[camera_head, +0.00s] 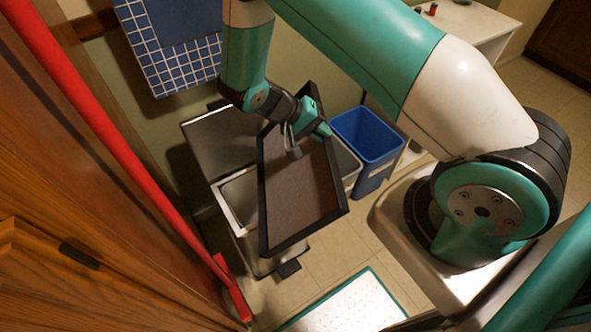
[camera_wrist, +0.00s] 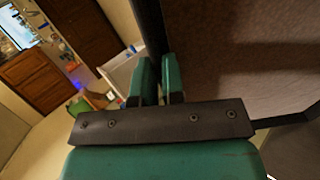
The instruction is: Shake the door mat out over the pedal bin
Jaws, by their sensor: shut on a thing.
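The door mat (camera_head: 298,196) is a brown rectangle with a raised black border. My gripper (camera_head: 297,137) is shut on its border near the top edge. The mat hangs tilted above the pedal bin (camera_head: 238,212), a metal bin with a dark lid standing open and a black pedal at its foot. The mat hides much of the bin's opening. In the wrist view the fingers (camera_wrist: 159,88) close on the dark border, and the mat's brown face (camera_wrist: 255,55) fills the upper right.
A blue bin (camera_head: 370,140) stands just right of the pedal bin. A red pole (camera_head: 120,145) runs along the wooden cabinet (camera_head: 60,200) at left. A white mat with a green edge (camera_head: 345,305) lies on the floor in front.

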